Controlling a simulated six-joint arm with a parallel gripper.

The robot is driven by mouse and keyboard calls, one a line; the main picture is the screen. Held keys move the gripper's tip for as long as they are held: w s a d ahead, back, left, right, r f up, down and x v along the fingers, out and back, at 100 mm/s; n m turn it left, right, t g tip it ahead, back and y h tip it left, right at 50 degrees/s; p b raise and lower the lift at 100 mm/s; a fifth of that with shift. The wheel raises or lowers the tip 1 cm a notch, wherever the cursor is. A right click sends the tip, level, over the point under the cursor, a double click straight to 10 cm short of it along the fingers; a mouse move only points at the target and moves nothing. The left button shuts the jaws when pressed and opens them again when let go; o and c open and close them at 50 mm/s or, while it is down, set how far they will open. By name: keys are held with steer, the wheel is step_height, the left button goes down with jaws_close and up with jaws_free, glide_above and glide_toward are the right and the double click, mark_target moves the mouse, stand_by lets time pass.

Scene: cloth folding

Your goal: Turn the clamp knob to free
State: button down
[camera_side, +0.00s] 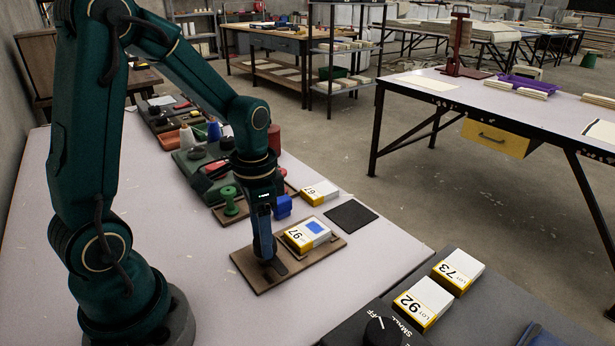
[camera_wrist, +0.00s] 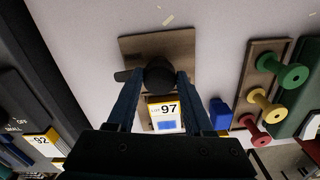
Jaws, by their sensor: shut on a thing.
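The clamp knob (camera_wrist: 159,72) is a round black knob with a dark bar sticking out to its left in the wrist view. It sits on a brown wooden board (camera_wrist: 178,42), which also lies on the table in the side view (camera_side: 246,272). My gripper (camera_side: 266,257) points down over the board, and its blue fingers (camera_wrist: 160,78) are shut on the knob from both sides. In the side view the fingers mostly hide the knob. A white and yellow box marked LOT 97 (camera_side: 309,233), with a blue patch on top, lies on the board beside the knob.
A blue block (camera_side: 283,207), a green spool (camera_side: 230,201), a box marked 67 (camera_side: 320,192) and a black pad (camera_side: 350,216) are near the board. Boxes marked 92 (camera_side: 424,303) and 73 (camera_side: 459,270) stand on a dark unit with a dial (camera_side: 382,332). The table left of the board is clear.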

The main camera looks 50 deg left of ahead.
steer(key=shift+c, duration=1.5)
jaws_free()
steer(key=shift+r, duration=2.6)
